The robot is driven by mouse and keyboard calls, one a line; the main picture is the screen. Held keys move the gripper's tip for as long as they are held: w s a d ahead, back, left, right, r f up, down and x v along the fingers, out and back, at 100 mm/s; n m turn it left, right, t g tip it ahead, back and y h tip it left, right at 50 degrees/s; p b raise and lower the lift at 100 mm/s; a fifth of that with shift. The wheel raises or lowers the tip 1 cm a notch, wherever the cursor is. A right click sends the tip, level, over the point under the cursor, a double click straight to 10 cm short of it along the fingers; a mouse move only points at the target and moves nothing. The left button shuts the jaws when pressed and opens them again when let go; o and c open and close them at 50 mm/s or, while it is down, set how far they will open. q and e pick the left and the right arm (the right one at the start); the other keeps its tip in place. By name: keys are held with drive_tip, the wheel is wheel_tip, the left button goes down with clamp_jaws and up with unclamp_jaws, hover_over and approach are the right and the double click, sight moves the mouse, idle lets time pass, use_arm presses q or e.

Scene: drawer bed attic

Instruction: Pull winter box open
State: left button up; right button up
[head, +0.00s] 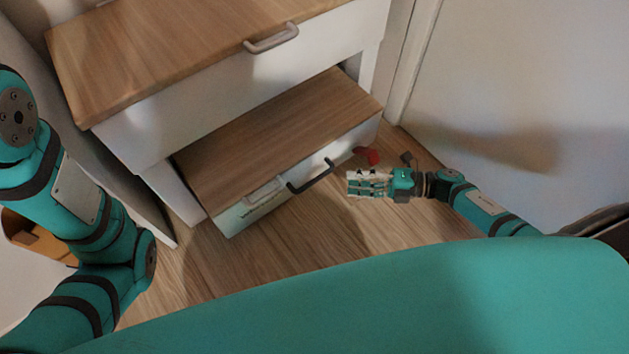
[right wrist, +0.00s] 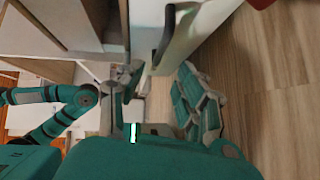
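The lower box (head: 290,125) has a wood top and white front and juts out from beneath the upper drawer. A label on its front (head: 264,192) is too small to read, so I cannot confirm that it is the winter box. Its dark handle (head: 311,177) also shows in the right wrist view (right wrist: 166,34). My right gripper (head: 352,183) is just right of the handle, apart from it. In the right wrist view its fingers (right wrist: 160,88) are spread with nothing between them. My left arm comes in at the left; its gripper is out of view.
The upper drawer (head: 140,125) has a light handle (head: 271,38) and overhangs the lower box. A red object (head: 367,156) lies on the floor by the box's right end. A white wall (head: 530,80) bounds the right. Wood floor (head: 290,235) in front is clear.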

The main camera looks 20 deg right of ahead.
sight(315, 179)
drive_tip(key=b+x, duration=0.3)
drive_tip(key=x, duration=0.6)
drive_tip(key=shift+w+a+f, duration=0.1)
drive_tip(key=shift+w+a, duration=0.1)
drive_tip(key=shift+a, duration=0.05)
drive_tip(key=shift+w+a, duration=0.2)
drive_tip(key=shift+a, duration=0.2)
clamp_jaws()
